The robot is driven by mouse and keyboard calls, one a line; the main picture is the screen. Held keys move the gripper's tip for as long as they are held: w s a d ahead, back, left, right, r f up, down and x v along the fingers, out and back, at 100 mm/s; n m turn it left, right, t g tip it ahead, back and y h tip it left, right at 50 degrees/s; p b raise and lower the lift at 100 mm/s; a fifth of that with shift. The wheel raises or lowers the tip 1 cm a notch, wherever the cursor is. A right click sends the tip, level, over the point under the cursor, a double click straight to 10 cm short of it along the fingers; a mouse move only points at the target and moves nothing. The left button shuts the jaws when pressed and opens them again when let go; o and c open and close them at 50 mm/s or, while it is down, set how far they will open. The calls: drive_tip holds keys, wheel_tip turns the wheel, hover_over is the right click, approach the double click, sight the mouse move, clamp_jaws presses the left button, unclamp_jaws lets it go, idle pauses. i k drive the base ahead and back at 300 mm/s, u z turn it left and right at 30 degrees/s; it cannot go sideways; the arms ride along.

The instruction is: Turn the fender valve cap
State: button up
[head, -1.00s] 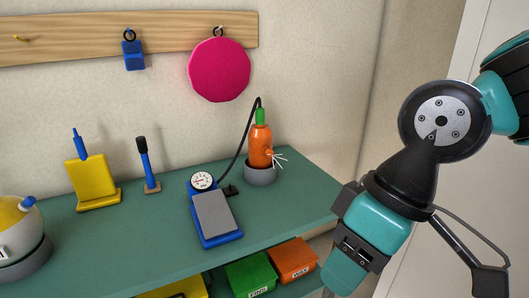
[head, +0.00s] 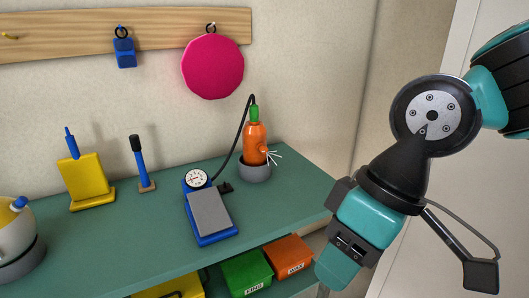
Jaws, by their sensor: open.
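An orange bottle-shaped fender (head: 255,140) stands upright in a grey round holder (head: 255,172) at the back right of the green bench. Its top is a green cap-like piece (head: 254,114), where a black hose (head: 234,143) meets it. A small orange side nub with white bristle-like lines sticks out to the right; I cannot tell whether it or the green piece is the valve cap. My arm is at the right, apart from the fender and nearer the camera. My gripper's fingertips are not visible; the arm's lower end runs to the bottom edge.
A blue foot pump with a grey pedal (head: 210,213) and round gauge (head: 198,179) stands left of the fender. A blue-handled brush (head: 141,165), a yellow block (head: 87,180) and a yellow-and-white round thing (head: 12,228) stand farther left. Green (head: 245,272) and orange (head: 288,256) bins sit below.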

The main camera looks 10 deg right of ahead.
sight(263, 150)
drive_tip(key=u, duration=0.25)
drive_tip(key=k, duration=0.4)
drive_tip(key=u, duration=0.25)
drive_tip(key=i, duration=0.8)
drive_tip(key=z, duration=0.6)
